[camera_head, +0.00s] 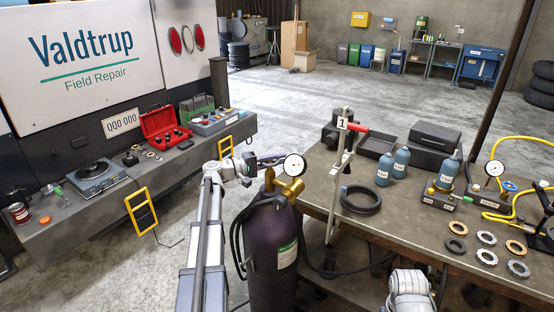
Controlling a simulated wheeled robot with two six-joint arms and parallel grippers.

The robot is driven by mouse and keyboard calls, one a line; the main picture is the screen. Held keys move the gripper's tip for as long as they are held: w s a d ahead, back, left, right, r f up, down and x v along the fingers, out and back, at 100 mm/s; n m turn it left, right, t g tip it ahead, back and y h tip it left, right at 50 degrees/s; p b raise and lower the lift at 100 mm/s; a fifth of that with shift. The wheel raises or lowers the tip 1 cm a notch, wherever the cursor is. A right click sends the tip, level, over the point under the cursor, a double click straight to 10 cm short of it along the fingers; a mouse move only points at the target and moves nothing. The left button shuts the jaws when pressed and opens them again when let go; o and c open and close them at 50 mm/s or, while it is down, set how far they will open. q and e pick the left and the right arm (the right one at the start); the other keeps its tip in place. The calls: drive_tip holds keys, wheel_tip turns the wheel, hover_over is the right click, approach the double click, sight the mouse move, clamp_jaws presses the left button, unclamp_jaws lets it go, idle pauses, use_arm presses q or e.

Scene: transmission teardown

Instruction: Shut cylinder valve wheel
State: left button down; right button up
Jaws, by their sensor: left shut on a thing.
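A dark purple gas cylinder (272,262) stands upright in the front middle, left of the workbench. A brass valve (290,188) and a round white dial gauge (294,166) sit on its top. My left gripper (264,161) reaches in from the left to the cylinder top, beside the gauge. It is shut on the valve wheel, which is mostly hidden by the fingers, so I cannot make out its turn. My right arm (408,288) shows only as a white link at the bottom right; its gripper is not in view.
The workbench (345,215) on the right holds a clamp stand (342,165), a black ring (361,200), blue-grey bottles (401,162), several metal rings and yellow hoses. A black hose hangs beside the cylinder. A truck ledge (150,180) with tools runs along the left. Open floor lies behind.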

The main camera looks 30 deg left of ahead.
use_arm(q)
drive_tip(key=shift+s+d+m+g+h, duration=0.15)
drive_tip(key=shift+d+m+g+h, duration=0.05)
drive_tip(key=shift+m+g+h, duration=0.75)
drive_tip(key=shift+s+d+g+h, duration=0.1)
drive_tip(key=shift+g+h, duration=0.15)
drive_tip(key=c, duration=0.8)
unclamp_jaws()
drive_tip(key=shift+c, duration=0.2)
drive_tip(key=v, duration=0.7)
drive_tip(key=shift+s+a, duration=0.25)
drive_tip(key=shift+a, duration=0.1)
